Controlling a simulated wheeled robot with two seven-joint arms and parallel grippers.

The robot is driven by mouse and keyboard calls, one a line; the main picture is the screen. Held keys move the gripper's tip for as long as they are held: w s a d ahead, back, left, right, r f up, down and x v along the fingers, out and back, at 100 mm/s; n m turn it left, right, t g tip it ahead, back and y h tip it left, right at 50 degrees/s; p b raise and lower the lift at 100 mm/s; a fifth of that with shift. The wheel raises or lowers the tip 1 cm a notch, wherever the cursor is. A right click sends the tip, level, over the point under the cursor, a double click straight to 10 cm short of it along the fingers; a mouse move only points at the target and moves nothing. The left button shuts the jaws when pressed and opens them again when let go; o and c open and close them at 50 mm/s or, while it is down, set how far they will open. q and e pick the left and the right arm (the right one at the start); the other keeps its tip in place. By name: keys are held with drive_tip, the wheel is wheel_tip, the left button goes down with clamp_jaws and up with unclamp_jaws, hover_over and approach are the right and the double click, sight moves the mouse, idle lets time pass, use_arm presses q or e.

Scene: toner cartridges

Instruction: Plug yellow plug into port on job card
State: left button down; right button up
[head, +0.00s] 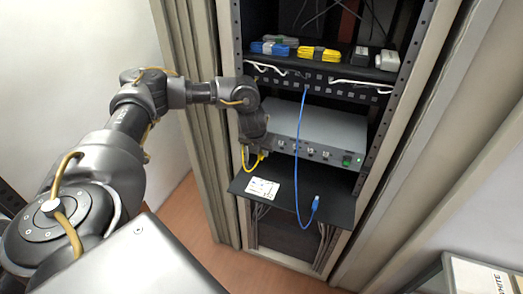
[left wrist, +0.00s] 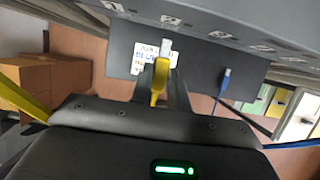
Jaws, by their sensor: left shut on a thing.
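My left gripper (head: 257,152) is in front of the left end of a grey device (head: 315,128) in the rack. It is shut on the yellow plug (left wrist: 159,76), whose pale tip points at the device's front. The plug looks apart from the panel. A yellow cable (head: 246,158) loops below the gripper. The white job card (head: 262,188) lies on the black shelf; in the left wrist view the plug partly covers the card (left wrist: 143,64), and "JOB" and "BLUE" seem readable. Several ports (head: 311,151) line the device's front; they also show in the left wrist view (left wrist: 220,34).
A blue cable (head: 300,140) hangs from the patch panel (head: 320,82) across the device, its blue plug (head: 315,203) over the black shelf (head: 335,190). Coiled blue (head: 270,48) and yellow (head: 319,53) cables lie on the upper shelf. Rack posts flank the opening.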

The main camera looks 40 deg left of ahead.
sight(259, 158)
use_arm(q)
drive_tip(key=shift+s, duration=0.1)
drive_tip(key=shift+s+d+r, duration=0.25)
drive_tip(key=shift+s, duration=0.4)
drive_tip(key=shift+s+d+r, duration=0.25)
drive_tip(key=shift+s, duration=0.4)
drive_tip(key=s+a+r+b, duration=0.1)
drive_tip(key=s+a+b, duration=0.25)
drive_tip(key=s, duration=0.25)
drive_tip(key=w+a+f+b, duration=0.2)
drive_tip(key=w+b, duration=0.2)
drive_tip(key=w, duration=0.3)
drive_tip(key=shift+a+b, duration=0.25)
drive_tip(key=shift+b, duration=0.05)
